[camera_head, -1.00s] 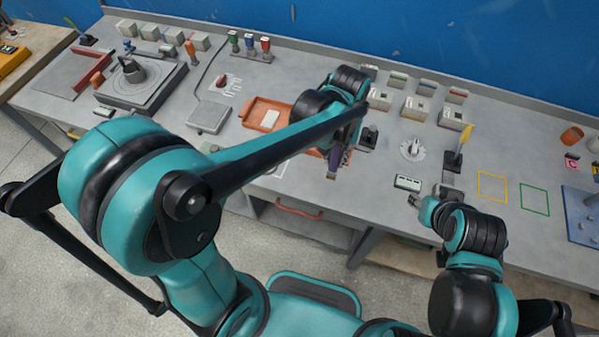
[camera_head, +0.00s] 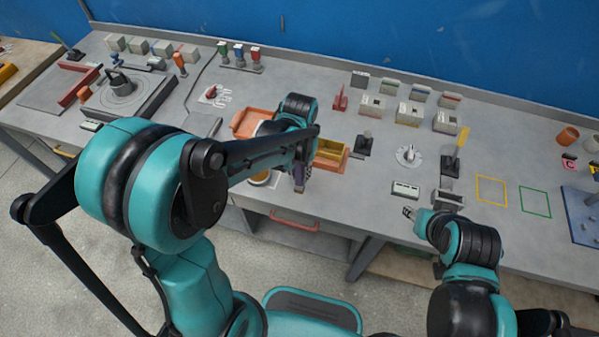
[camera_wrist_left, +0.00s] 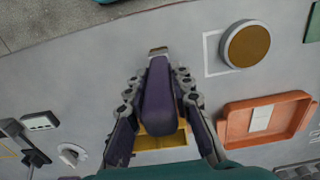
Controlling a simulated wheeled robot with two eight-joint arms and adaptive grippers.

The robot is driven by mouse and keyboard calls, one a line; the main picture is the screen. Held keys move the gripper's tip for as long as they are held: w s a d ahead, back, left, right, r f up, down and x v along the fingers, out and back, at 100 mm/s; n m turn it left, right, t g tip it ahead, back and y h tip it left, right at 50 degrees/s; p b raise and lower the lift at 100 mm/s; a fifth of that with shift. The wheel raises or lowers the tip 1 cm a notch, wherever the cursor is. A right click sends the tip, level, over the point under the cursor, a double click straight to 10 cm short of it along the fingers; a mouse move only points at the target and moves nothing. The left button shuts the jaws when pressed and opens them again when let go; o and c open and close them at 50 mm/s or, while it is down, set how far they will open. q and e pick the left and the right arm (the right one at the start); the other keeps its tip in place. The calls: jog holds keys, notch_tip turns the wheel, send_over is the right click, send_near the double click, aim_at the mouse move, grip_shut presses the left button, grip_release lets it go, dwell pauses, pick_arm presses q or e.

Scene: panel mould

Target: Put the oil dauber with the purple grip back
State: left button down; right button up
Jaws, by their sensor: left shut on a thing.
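My left gripper (camera_head: 299,181) is shut on the oil dauber with the purple grip (camera_wrist_left: 158,98). In the left wrist view the purple grip lies between both fingers (camera_wrist_left: 160,92), with a pale brown end beyond them. In the head view the purple grip (camera_head: 299,174) hangs over the bench's front part, between a round tin and a yellow box. The tin (camera_wrist_left: 246,44) has a brown-gold top and stands by a white outline on the bench. The yellow box (camera_head: 329,151) is partly hidden behind the dauber in the wrist view. My right gripper (camera_head: 408,212) is low near the bench front, its jaws too small to read.
An orange tray (camera_wrist_left: 265,118) with a white block lies beside the tin. A dark stand (camera_head: 364,145) and a white dial-like piece (camera_head: 408,156) stand right of the yellow box. Yellow (camera_head: 491,190) and green (camera_head: 535,201) outlines on the bench are empty.

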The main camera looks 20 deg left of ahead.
pick_arm(q)
jog(key=shift+f, duration=0.15)
jog(key=c, duration=1.3)
grip_release()
jog(key=shift+c, duration=0.2)
